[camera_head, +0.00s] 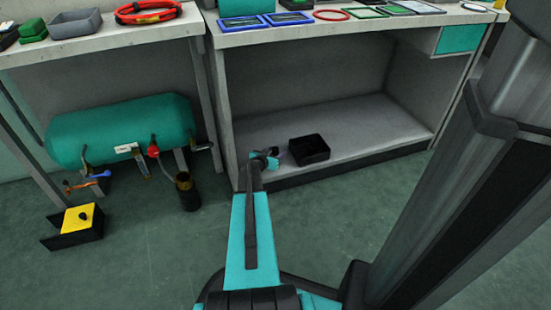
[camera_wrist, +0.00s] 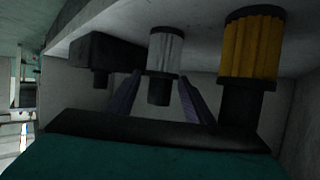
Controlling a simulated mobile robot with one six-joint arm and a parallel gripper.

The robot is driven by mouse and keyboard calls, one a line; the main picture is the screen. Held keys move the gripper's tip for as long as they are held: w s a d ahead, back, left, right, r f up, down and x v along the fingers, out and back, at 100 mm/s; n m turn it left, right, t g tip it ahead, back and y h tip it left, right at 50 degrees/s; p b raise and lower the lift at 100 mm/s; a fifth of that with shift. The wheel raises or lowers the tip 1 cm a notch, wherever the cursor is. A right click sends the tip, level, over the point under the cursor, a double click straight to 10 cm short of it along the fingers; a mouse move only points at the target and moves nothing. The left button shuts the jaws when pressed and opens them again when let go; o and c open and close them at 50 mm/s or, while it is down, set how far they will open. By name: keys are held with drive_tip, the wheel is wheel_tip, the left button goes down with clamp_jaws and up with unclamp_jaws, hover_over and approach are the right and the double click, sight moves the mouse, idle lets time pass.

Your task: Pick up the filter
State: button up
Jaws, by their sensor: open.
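In the wrist view a grey-white ribbed cylinder (camera_wrist: 166,50) with dark ends hangs under a pale surface, and a yellow pleated cylinder (camera_wrist: 252,47) with black ends hangs to its right. Both look like filters; I cannot tell which one the task means. My gripper (camera_wrist: 160,77) is open, its two purple fingers apart on either side of the grey-white cylinder in the picture. I cannot tell whether they are level with it or short of it. In the head view my gripper (camera_head: 268,156) is at the front left of the workbench's lower space; no filter shows there.
A dark block (camera_wrist: 97,55) hangs left of the grey-white cylinder. A black open bin (camera_head: 309,150) stands on the bench's lower shelf (camera_head: 370,125), right of my gripper. A teal tank (camera_head: 120,130) is at the left. The worktop (camera_head: 300,36) overhangs the lower space.

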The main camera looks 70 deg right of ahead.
sight(276, 148)
drive_tip(key=c, duration=0.9)
drive_tip(key=shift+r, duration=0.45)
wheel_tip(276, 148, up, 3)
drive_tip(key=shift+r+p, duration=0.1)
drive_tip(key=shift+p, duration=0.85)
drive_tip(key=a, duration=0.5)
drive_tip(key=s+a, duration=0.1)
drive_tip(key=a, duration=0.4)
drive_tip(key=s+a+r+p, duration=0.1)
drive_tip(key=a, duration=0.5)
drive_tip(key=shift+s, duration=0.1)
